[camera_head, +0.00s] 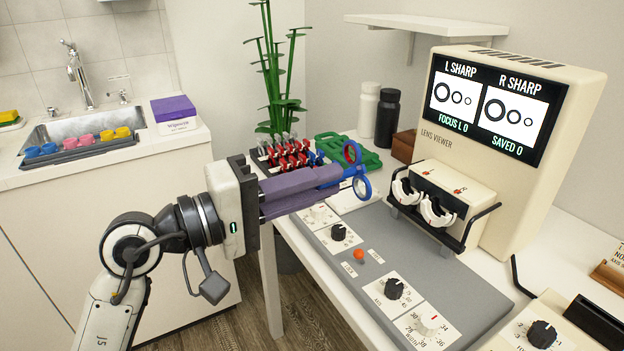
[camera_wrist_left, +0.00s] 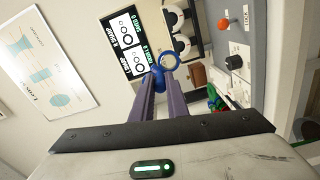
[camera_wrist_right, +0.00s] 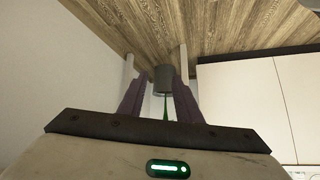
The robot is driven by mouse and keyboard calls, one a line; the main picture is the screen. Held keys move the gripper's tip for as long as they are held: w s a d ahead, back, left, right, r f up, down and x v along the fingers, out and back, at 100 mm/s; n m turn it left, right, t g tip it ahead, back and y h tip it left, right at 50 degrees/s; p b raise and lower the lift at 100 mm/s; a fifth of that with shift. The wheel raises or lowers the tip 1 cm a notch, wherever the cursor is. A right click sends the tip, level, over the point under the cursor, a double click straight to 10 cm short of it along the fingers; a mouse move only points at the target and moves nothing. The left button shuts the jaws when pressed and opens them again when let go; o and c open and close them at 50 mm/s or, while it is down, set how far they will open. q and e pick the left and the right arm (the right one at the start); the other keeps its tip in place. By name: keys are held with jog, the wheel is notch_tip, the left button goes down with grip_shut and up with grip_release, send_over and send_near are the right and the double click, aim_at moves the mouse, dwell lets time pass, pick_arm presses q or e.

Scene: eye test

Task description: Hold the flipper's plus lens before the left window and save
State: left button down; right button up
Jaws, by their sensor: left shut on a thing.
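My left gripper (camera_head: 342,178) is shut on the blue flipper (camera_head: 350,172), which has two round lens rings, one above the other in the head view. A little red shows at the upper ring; I cannot tell which lens is plus. The flipper also shows beyond the fingertips in the left wrist view (camera_wrist_left: 164,68). The lens viewer (camera_head: 540,80) reads L SHARP, R SHARP, FOCUS L 0 and SAVED 0. Its left window (camera_head: 406,190) and right window (camera_head: 436,212) have white curved rims. The flipper is left of the left window, apart from it. My right gripper (camera_wrist_right: 157,70) is open and empty.
A grey control panel (camera_head: 425,265) with an orange button (camera_head: 359,254) and black knobs lies before the viewer. A rack of red-handled items (camera_head: 285,158), a green tray (camera_head: 365,160) and two bottles (camera_head: 386,118) stand behind the flipper. A black rail (camera_head: 470,232) fronts the windows.

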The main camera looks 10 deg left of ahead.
aim_at(355, 188)
pick_arm(q)
jog(key=d+f, duration=0.1)
jog(key=w+d+f+b, duration=0.1)
jog(key=shift+w+d+f, duration=0.1)
jog(key=shift+w+f, duration=0.15)
jog(key=shift+f, duration=0.1)
jog(key=shift+w+d+f+b, duration=0.2)
jog(key=shift+w+d+b, duration=0.2)
jog(key=shift+d, duration=0.2)
jog(key=shift+w+d+f+b, duration=0.2)
jog(key=shift+w+d+b, duration=0.1)
jog(key=shift+w+d, duration=0.25)
pick_arm(e)
jog(key=shift+w+a+f, duration=0.15)
jog(key=shift+a+f, duration=0.1)
jog(key=shift+f, duration=0.05)
pick_arm(q)
jog(key=shift+s, duration=0.15)
pick_arm(e)
jog(key=shift+f, duration=0.3)
jog(key=shift+c, duration=0.2)
grip_shut()
dwell(0.7)
